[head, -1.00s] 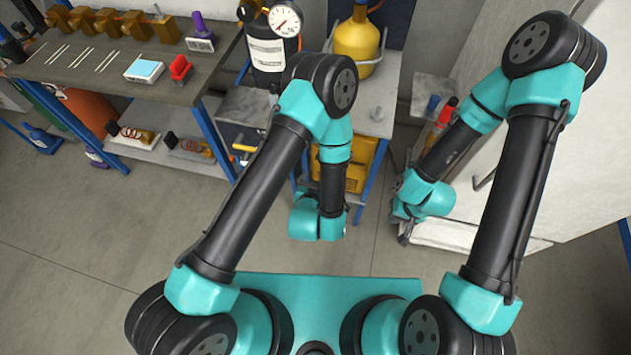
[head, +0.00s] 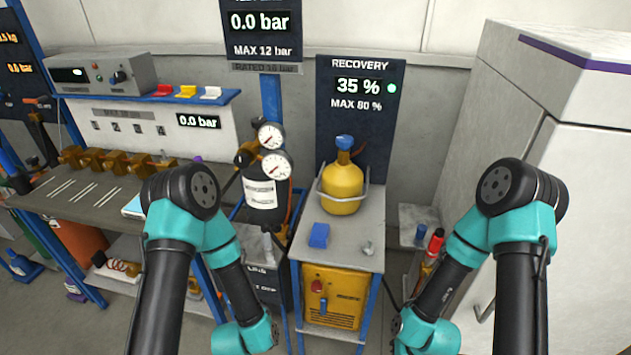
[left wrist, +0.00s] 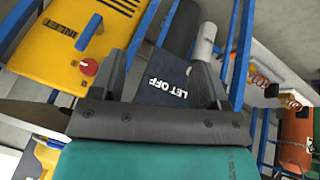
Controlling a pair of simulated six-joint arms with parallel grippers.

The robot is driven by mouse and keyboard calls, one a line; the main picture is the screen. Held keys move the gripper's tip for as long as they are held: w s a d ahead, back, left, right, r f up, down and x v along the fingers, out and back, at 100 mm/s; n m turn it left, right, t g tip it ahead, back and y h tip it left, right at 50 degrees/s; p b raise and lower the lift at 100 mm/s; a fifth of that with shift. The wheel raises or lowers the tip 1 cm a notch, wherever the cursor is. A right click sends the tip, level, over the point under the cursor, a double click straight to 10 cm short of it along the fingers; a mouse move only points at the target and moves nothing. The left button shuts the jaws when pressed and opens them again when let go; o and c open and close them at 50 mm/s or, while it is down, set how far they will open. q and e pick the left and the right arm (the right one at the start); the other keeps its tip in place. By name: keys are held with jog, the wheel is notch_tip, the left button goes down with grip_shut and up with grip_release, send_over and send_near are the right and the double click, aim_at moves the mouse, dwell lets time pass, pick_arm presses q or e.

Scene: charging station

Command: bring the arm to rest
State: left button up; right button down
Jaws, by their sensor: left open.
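In the head view my left arm (head: 180,215) is bent at a high elbow, its forearm pointing down in front of the bench and the dark box. Its gripper is below the frame there. In the left wrist view my left gripper (left wrist: 161,75) has its two dark fingers spread, with nothing between them. Behind them shows a dark panel marked LET OFF (left wrist: 168,78), apart from the fingers as far as I can tell. My right arm (head: 515,200) is bent likewise in front of the white cabinet (head: 560,150). Its wrist is at the lower edge and its fingertips are not visible.
A yellow tank (head: 342,190) stands on a small grey table above a yellow unit (head: 333,296). A black cylinder with gauges (head: 262,205) is left of it. A bench with brass fittings (head: 110,162) fills the left. A red bottle (head: 434,243) stands near my right arm.

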pick_arm(q)
jog(key=s+a+r+n+g+h, duration=0.1)
jog(key=s+a+g, duration=0.3)
jog(key=s+a, duration=0.2)
jog(key=shift+s+a+r, duration=0.2)
jog(key=shift+a+r, duration=0.05)
jog(key=shift+a, duration=0.25)
